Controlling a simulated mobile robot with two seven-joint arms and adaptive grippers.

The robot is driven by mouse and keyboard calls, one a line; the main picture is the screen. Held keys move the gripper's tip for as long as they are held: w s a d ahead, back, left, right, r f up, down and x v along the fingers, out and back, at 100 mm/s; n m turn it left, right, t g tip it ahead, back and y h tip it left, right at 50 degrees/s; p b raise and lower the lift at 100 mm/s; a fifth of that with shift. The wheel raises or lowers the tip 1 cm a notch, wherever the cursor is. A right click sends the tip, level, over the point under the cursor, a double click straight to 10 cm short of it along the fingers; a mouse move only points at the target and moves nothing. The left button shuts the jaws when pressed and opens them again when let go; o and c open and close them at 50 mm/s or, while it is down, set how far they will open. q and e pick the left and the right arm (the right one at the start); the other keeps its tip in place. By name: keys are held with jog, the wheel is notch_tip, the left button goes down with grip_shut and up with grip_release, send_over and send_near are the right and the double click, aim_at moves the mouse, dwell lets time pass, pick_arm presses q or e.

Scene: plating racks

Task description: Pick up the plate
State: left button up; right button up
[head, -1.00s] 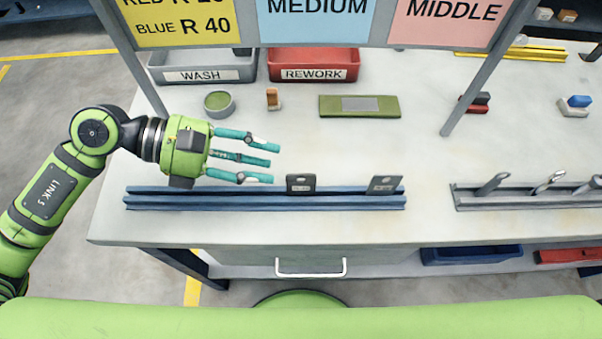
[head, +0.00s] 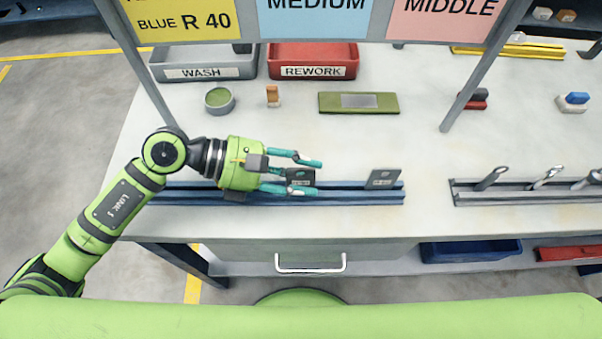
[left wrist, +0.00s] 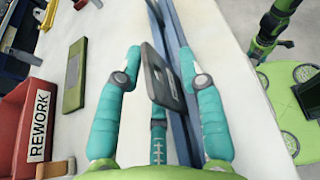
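A small dark grey plate (head: 299,177) with a label stands upright in the blue rack (head: 352,198). My left gripper (head: 314,177) is open, with its teal fingers reaching around this plate. In the left wrist view the plate (left wrist: 162,80) stands between the spread fingers, with gaps on both sides. A second grey plate (head: 384,177) stands at the right end of the same rack, clear of the gripper. My right gripper is in neither view.
A grey rack (head: 520,198) with several tools stands to the right. Behind are a green cup (head: 219,101), an orange-brown block (head: 272,94), a green pad (head: 330,103), a grey WASH bin (head: 242,72) and a red REWORK bin (head: 353,70). Sign posts rise from the table.

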pick_arm(q)
grip_shut()
